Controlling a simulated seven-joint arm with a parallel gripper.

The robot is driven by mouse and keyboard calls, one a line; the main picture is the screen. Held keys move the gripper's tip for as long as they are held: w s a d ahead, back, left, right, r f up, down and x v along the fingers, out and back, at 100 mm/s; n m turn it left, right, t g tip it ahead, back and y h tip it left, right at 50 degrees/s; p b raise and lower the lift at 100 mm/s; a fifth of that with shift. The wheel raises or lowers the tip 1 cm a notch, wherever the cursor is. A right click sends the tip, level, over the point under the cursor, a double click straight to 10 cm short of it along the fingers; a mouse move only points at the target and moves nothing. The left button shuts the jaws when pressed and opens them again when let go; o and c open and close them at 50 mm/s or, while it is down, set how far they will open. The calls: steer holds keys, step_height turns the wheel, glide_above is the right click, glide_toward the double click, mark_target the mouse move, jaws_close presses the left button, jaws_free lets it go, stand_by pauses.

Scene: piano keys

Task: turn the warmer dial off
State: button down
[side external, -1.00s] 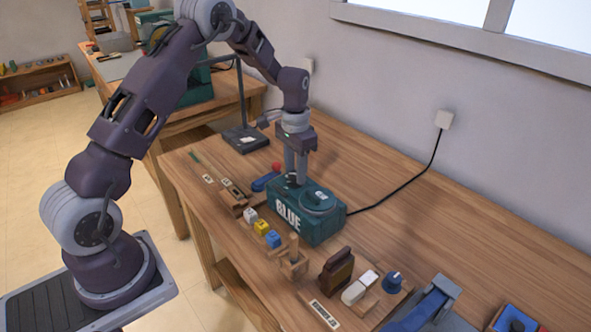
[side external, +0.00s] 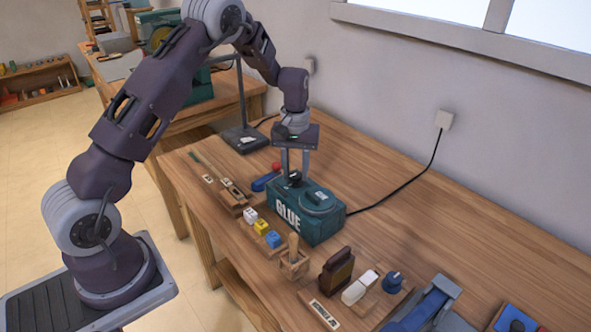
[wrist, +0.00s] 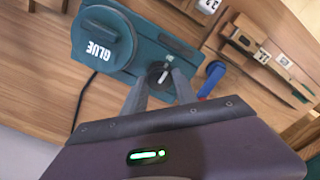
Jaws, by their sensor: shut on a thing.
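The glue warmer is a teal box (side external: 318,228) lettered GLUE, standing on the wooden bench. Its top carries a round lidded pot (wrist: 101,38) and a small dark dial (wrist: 157,70) with a pale pointer line. My gripper (side external: 294,177) points down over the dial end of the box. In the wrist view its two grey fingers (wrist: 160,79) are on either side of the dial, shut on it. Part of the dial is hidden by the fingers, and in the side view it is mostly hidden.
A blue bar with a red end (side external: 265,182) lies close behind the box. Small lettered blocks (side external: 261,227), a wooden holder (side external: 294,262) and a brown block (side external: 336,272) stand in front. A black cord (side external: 408,182) runs to the wall socket.

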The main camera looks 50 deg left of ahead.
mark_target(295, 174)
steer(key=shift+n, duration=0.4)
steer(key=c, duration=1)
jaws_free()
steer(key=shift+o, duration=0.2)
steer(key=shift+r, duration=0.15)
step_height(295, 174, up, 7)
steer(key=shift+f, duration=0.15)
